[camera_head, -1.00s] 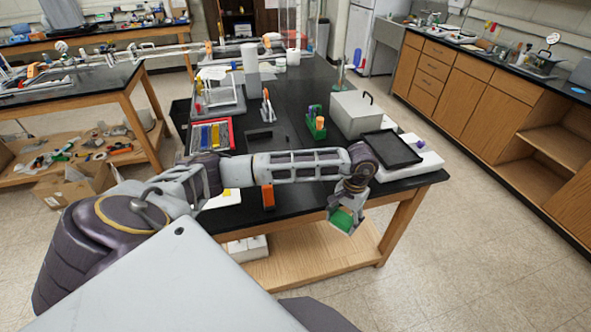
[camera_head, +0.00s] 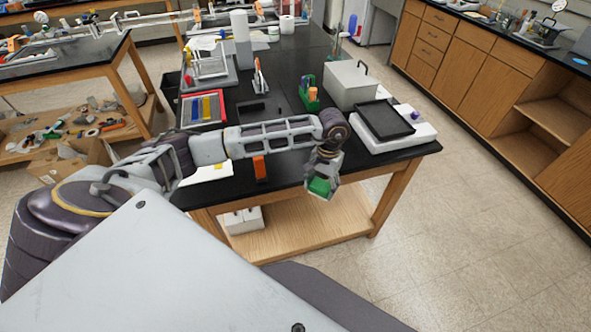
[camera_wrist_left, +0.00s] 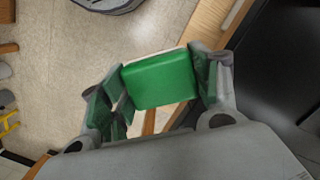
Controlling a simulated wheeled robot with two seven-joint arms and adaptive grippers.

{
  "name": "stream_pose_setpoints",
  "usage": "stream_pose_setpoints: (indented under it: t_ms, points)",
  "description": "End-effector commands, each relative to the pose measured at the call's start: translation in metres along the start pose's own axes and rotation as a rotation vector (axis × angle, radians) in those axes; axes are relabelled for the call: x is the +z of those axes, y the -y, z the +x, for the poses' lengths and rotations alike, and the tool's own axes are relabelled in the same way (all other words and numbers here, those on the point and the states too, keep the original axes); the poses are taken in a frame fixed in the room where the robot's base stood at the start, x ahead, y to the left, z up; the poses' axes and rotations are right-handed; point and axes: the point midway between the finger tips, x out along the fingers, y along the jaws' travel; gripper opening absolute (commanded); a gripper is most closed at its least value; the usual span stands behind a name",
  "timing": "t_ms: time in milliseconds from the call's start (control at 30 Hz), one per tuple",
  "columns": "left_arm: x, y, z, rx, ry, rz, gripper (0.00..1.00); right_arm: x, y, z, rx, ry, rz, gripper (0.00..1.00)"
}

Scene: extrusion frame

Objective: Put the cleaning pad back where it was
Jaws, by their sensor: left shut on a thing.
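The cleaning pad (camera_head: 319,187) is green with a pale underside. My left gripper (camera_head: 322,184) is shut on it and holds it in the air at the front edge of the black-topped table. In the left wrist view the pad (camera_wrist_left: 160,80) sits between the two fingers of the left gripper (camera_wrist_left: 157,88), with floor and the table's wooden edge behind it. My right gripper is not in view.
The black table (camera_head: 290,135) holds a grey box (camera_head: 351,84), a white device with a black tray (camera_head: 384,119), a green rack (camera_head: 309,95) and a red tray with coloured strips (camera_head: 203,108). An orange object (camera_head: 260,167) is near the front edge. Floor at the right is clear.

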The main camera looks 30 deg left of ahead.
Motion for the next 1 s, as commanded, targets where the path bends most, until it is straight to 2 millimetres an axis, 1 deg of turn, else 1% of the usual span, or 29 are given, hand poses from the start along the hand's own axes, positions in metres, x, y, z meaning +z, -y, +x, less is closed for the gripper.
stream_pose_setpoints:
  t_ms: [267, 467, 633, 1000]
  points:
    - [-0.002, 0.003, -0.002, 0.009, 0.001, -0.076, 0.4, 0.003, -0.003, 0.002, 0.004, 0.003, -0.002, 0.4]
    - [-0.005, 0.007, -0.006, 0.02, 0.001, -0.164, 0.4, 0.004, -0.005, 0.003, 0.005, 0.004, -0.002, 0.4]
    - [-0.008, 0.012, -0.01, 0.034, 0.0, -0.276, 0.4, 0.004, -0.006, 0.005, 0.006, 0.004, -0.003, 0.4]
    - [-0.017, 0.028, -0.023, 0.076, 0.001, -0.624, 0.4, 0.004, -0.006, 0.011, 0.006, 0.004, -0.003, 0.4]
